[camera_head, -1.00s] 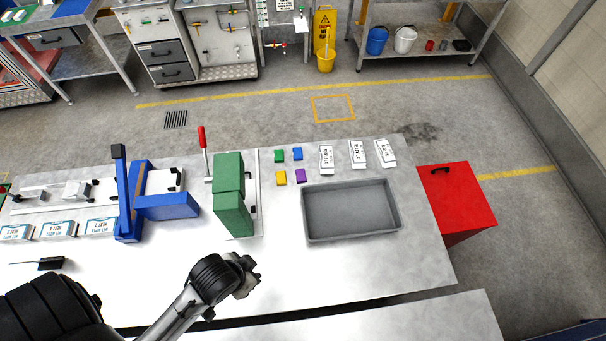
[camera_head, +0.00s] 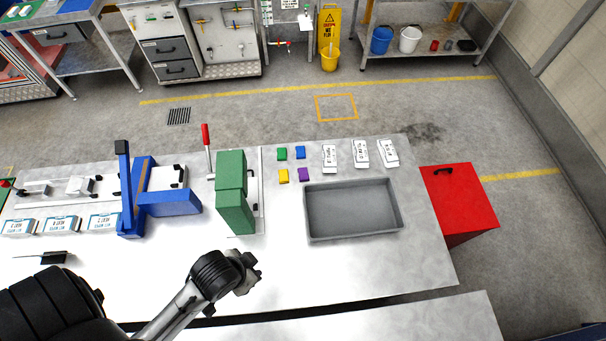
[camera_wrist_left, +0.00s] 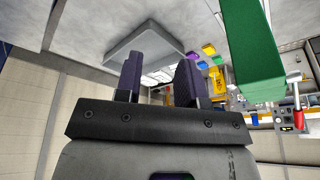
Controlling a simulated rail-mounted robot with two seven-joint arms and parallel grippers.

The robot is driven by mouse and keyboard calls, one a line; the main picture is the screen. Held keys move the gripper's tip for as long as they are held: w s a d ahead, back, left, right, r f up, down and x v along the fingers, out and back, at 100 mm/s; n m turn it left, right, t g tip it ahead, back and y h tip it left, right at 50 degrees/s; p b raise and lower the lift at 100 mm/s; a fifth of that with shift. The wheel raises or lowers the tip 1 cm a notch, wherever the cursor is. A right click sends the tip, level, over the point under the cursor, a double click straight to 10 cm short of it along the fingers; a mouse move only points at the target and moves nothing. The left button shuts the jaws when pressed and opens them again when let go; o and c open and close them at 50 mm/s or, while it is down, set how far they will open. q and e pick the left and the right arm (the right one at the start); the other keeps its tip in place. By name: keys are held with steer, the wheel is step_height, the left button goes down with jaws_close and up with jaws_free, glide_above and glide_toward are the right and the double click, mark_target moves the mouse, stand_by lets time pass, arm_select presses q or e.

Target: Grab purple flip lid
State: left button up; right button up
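The purple flip lid (camera_head: 304,174) is a small block lying on the white table, at the near right of a small group with a green (camera_head: 282,154), a blue (camera_head: 300,152) and a yellow (camera_head: 283,176) block. It also shows small in the left wrist view (camera_wrist_left: 203,65), just beyond the right finger. My left gripper (camera_head: 250,272) is above the near part of the table, well short of the lid and to its left. In the left wrist view its two dark fingers (camera_wrist_left: 160,80) stand apart with nothing held between them. My right gripper is not in view.
A grey tray (camera_head: 308,215) lies nearer than the lid and to its right. A green upright fixture (camera_head: 232,190) stands to the left, with a blue clamp frame (camera_head: 165,203) beyond it. Several white labelled pieces (camera_head: 360,154) lie behind the tray. The near middle table is clear.

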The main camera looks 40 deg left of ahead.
arm_select(q)
steer(key=o, duration=0.7)
steer(key=shift+d, duration=0.1)
steer(key=shift+o, duration=0.3)
